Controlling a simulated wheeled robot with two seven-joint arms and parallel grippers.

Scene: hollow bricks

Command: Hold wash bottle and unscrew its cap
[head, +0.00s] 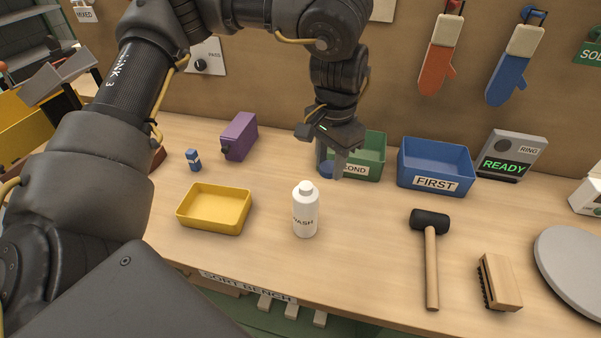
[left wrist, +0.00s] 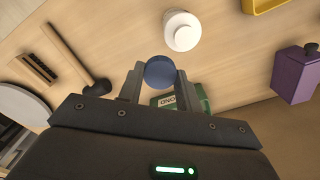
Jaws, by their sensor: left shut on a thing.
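The left wrist view shows the bottle (left wrist: 180,18) from above, with the cap (left wrist: 185,38). My left gripper (head: 333,168) is behind the bottle and a little right of it, apart from it. It is shut on a small round blue thing (left wrist: 159,72), which also shows between the fingers in the head view (head: 326,170). My right gripper is not in view.
A green bin (head: 371,156) stands behind my left gripper, a blue FIRST bin (head: 435,163) right of it. A yellow tray (head: 214,209) is left of the bottle.

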